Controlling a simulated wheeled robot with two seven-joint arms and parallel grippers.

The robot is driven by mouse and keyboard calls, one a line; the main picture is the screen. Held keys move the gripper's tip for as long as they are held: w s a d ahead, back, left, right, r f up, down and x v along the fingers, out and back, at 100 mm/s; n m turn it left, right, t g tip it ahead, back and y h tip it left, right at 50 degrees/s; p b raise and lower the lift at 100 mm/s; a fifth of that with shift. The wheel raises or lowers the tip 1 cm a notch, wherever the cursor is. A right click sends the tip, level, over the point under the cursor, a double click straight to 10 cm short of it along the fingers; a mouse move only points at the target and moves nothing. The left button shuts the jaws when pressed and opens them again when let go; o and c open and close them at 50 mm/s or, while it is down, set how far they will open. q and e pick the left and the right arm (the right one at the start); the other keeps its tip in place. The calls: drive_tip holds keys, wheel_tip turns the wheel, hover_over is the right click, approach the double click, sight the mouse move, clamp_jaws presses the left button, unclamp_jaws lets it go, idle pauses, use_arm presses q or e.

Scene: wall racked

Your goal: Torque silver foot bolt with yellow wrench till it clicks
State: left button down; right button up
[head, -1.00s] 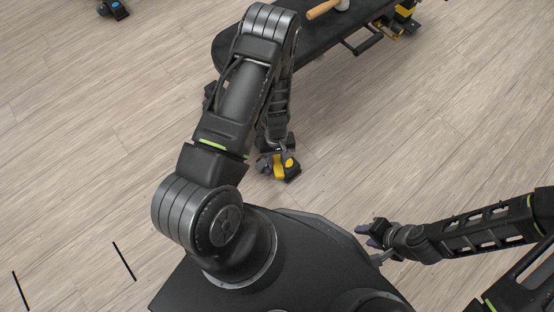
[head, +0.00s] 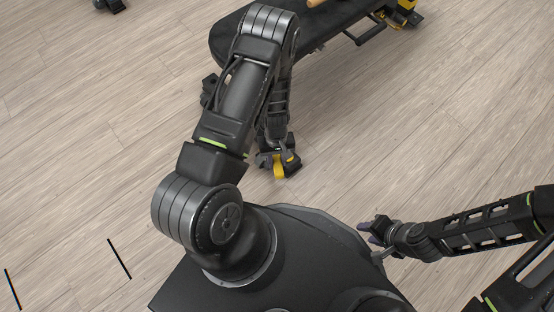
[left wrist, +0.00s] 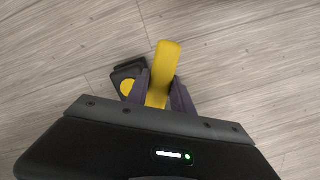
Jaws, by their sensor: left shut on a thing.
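My left gripper (left wrist: 160,92) is shut on the yellow wrench (left wrist: 164,68), whose yellow end sticks out between the purple fingers in the left wrist view. The wrench also shows small at the left arm's end in the head view (head: 279,170). Right beside it is a black foot block (head: 292,164) with a yellow disc; it also shows left of the wrench in the left wrist view (left wrist: 128,88). The silver bolt cannot be made out, and whether the wrench touches a bolt cannot be told. My right gripper (head: 368,233) looks open and empty, at the lower right.
A black bench or platform (head: 325,32) with a bar along its side stands at the top, partly behind my left arm. A black and yellow foot (head: 403,14) is at its right end. A dark object (head: 108,4) is at top left.

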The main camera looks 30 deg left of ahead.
use_arm(q)
drive_tip(key=shift+f+b, duration=1.1)
drive_tip(key=shift+f, duration=0.25)
drive_tip(key=c, duration=1.7)
unclamp_jaws()
clamp_jaws()
